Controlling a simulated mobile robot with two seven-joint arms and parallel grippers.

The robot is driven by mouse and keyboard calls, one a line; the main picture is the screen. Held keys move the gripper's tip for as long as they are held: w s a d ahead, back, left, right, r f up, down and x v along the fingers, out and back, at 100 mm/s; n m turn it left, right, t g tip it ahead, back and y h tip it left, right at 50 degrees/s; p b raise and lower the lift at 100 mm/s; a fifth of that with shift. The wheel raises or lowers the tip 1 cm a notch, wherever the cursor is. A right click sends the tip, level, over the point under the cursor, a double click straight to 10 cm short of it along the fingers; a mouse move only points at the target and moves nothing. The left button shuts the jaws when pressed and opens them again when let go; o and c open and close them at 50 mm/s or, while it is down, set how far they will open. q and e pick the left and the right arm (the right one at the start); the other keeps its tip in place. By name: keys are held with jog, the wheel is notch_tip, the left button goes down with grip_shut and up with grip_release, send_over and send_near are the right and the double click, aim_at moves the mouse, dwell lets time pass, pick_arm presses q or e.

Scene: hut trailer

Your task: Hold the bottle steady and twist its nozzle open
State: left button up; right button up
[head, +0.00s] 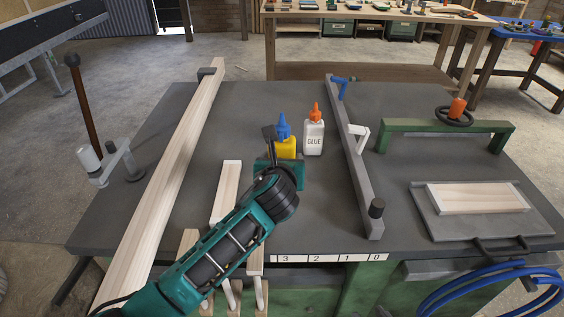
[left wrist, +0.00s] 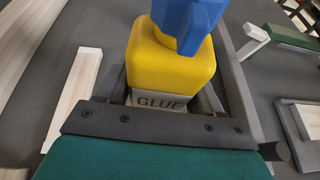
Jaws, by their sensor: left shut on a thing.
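A yellow glue bottle (head: 289,147) with a blue nozzle (head: 283,127) stands upright on the grey bench top. My left gripper (head: 283,157) is shut on this bottle, low on its body. In the left wrist view the yellow bottle (left wrist: 170,65) sits between the jaws, with its "GLUE" label partly hidden by the gripper, and the blue nozzle (left wrist: 190,20) is free above it. A white glue bottle (head: 313,139) with an orange nozzle (head: 316,112) stands just to the right, apart from it. My right gripper is not in view.
A long wooden board (head: 165,180) lies on the left. A grey bar (head: 353,165) with clamps runs right of the bottles. A green frame (head: 445,128) and a tray (head: 430,215) holding a wood block (head: 477,198) lie at right. Bench space between bar and tray is clear.

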pick_arm(q)
jog(key=shift+f, duration=4.35)
jog(key=shift+f, duration=0.1)
jog(key=shift+f, duration=0.25)
jog(key=shift+f, duration=0.3)
